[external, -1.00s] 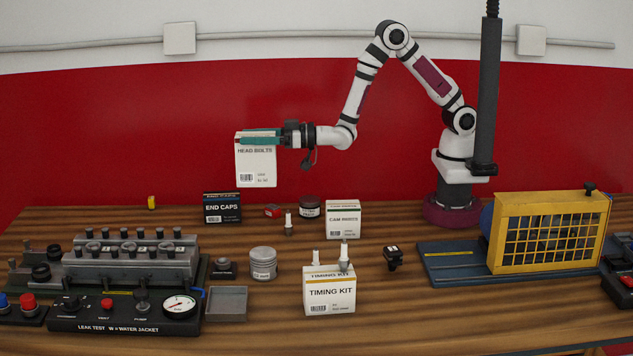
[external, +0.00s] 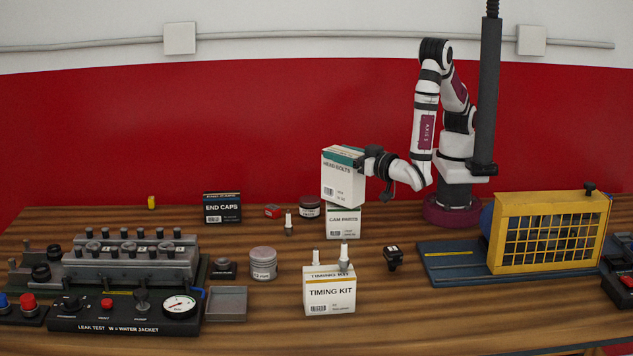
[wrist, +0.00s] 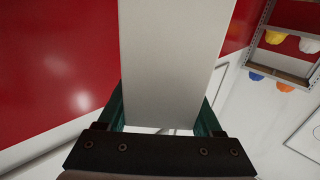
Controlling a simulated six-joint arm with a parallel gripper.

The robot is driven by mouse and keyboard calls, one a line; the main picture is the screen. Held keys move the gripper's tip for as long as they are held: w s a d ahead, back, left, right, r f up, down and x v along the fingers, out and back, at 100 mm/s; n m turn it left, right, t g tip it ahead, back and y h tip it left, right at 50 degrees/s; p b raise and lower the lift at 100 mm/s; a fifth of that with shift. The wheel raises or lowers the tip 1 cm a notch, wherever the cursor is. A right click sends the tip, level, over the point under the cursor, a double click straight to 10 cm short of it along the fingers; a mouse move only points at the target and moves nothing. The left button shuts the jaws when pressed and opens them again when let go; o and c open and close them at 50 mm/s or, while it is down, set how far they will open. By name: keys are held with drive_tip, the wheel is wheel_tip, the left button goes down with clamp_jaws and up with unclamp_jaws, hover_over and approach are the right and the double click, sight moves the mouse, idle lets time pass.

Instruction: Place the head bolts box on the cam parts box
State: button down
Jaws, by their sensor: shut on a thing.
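The white head bolts box (external: 342,184) is held in my gripper (external: 350,154), whose teal fingers are shut on its upper part. In the external view it hangs over the white cam parts box (external: 343,223) and hides that box's top. From this angle I cannot tell whether the two boxes touch. The head bolts box looks slightly turned relative to the cam parts box. In the wrist view the plain side of the head bolts box (wrist: 170,65) fills the middle between the teal fingers (wrist: 165,115).
A round dark-lidded tin (external: 309,208) stands just left of the cam parts box. The end caps box (external: 222,208) is farther left. A small black part (external: 393,257) lies to the right.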

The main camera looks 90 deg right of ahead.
drive_tip(key=shift+f, duration=0.4)
drive_tip(key=shift+c, duration=0.2)
unclamp_jaws()
drive_tip(key=v, duration=1.2)
drive_tip(key=shift+o, duration=0.2)
